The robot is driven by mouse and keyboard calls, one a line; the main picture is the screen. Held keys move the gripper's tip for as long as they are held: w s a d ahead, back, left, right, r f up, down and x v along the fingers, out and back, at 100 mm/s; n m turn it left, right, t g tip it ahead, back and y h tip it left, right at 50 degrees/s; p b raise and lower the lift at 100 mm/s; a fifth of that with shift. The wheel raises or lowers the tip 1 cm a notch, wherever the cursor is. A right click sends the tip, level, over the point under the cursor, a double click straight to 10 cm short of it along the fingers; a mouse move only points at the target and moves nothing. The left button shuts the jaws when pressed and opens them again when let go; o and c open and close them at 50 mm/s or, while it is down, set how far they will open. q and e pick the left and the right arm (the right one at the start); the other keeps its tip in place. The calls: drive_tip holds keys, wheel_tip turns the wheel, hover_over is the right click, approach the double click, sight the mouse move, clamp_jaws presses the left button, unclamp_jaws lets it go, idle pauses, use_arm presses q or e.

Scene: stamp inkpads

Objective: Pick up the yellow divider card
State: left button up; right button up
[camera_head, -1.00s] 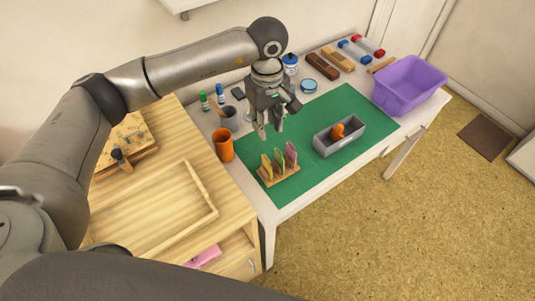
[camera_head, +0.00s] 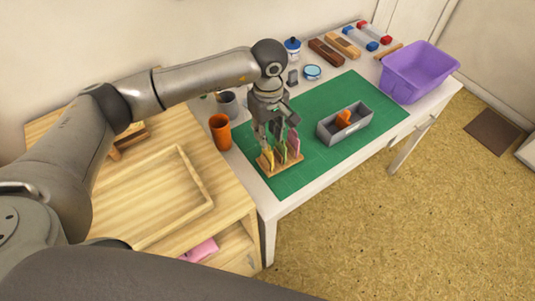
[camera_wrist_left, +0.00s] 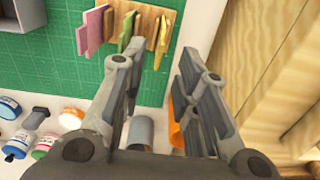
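The yellow divider card (camera_head: 267,160) stands at the left end of a small wooden holder (camera_head: 287,167) on the green mat. A green card (camera_head: 281,154) and a pink card (camera_head: 294,148) stand beside it. My left gripper (camera_head: 268,143) points down just over the holder and partly hides the cards. In the left wrist view its fingers (camera_wrist_left: 162,52) are spread, and the yellow card (camera_wrist_left: 161,42) appears between the fingertips. I cannot tell whether the fingertips touch it. My right gripper is not in view.
An orange cup (camera_head: 220,132) and a grey cup (camera_head: 228,104) stand left of the holder. A grey box (camera_head: 338,133) with an orange object (camera_head: 344,118) is to the right. A purple bin (camera_head: 419,75) stands at the far right. The mat (camera_head: 320,166) is bare between them.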

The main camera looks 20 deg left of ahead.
sight(267, 155)
use_arm(q)
drive_tip(key=shift+f, duration=0.7)
drive_tip(key=shift+f+p, duration=0.35)
drive_tip(key=shift+p, duration=0.05)
wheel_tip(267, 155, down, 4)
drive_tip(key=shift+a+r+p, duration=0.1)
drive_tip(key=shift+r+p, duration=0.05)
drive_tip(key=shift+p, duration=0.6)
drive_tip(key=shift+w+f, duration=0.1)
drive_tip(key=shift+f, duration=0.35)
clamp_jaws()
